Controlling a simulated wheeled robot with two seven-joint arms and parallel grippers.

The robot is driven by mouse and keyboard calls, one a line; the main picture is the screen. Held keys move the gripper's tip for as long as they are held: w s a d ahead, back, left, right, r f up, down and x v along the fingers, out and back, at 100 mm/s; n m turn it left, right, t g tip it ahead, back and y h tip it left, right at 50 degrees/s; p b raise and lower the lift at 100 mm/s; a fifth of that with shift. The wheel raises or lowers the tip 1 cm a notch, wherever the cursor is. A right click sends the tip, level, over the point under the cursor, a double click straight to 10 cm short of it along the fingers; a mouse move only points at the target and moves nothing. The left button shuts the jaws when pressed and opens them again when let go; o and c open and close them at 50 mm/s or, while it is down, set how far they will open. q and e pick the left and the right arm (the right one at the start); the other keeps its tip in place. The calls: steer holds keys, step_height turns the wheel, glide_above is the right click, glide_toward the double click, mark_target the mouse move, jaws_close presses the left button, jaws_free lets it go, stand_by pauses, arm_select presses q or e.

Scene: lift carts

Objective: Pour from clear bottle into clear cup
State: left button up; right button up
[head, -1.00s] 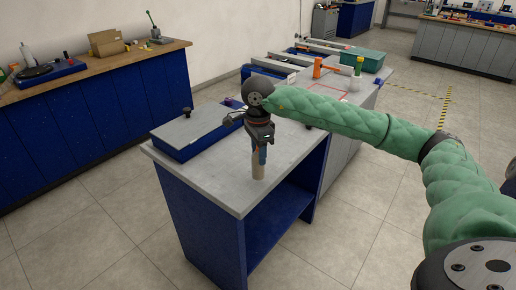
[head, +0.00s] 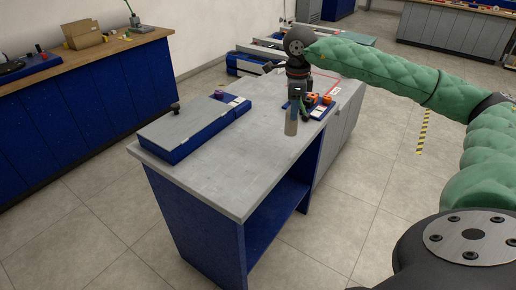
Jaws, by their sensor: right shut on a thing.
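My right gripper (head: 296,99) points down over the far right part of the grey worktop. It is shut on a clear bottle (head: 291,122), which looks like a greyish see-through cylinder hanging upright below the fingers. The bottle shows near the right edge of the worktop; I cannot tell whether its base touches the surface. The fingers hide its top. I cannot make out a clear cup. My left gripper is not in view.
A blue case with a grey lid (head: 195,130) lies on the left of the worktop (head: 225,180). Orange parts on a blue tray (head: 319,113) lie just right of my gripper. The near worktop is bare. A wooden-topped bench (head: 95,55) stands at left.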

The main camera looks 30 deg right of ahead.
arm_select(q)
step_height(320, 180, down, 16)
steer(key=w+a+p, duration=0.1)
steer(key=p, duration=0.4)
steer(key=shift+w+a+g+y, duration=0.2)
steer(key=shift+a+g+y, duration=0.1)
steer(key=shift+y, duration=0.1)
arm_select(e)
steer(key=w+a+f, duration=0.5)
steer(key=w+f, duration=0.5)
steer(key=shift+w+a+f, duration=0.15)
steer(key=shift+a+f, duration=0.05)
steer(key=shift+f, duration=0.1)
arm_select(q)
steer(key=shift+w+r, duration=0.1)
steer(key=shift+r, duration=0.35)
arm_select(e)
steer(key=shift+f, duration=0.15)
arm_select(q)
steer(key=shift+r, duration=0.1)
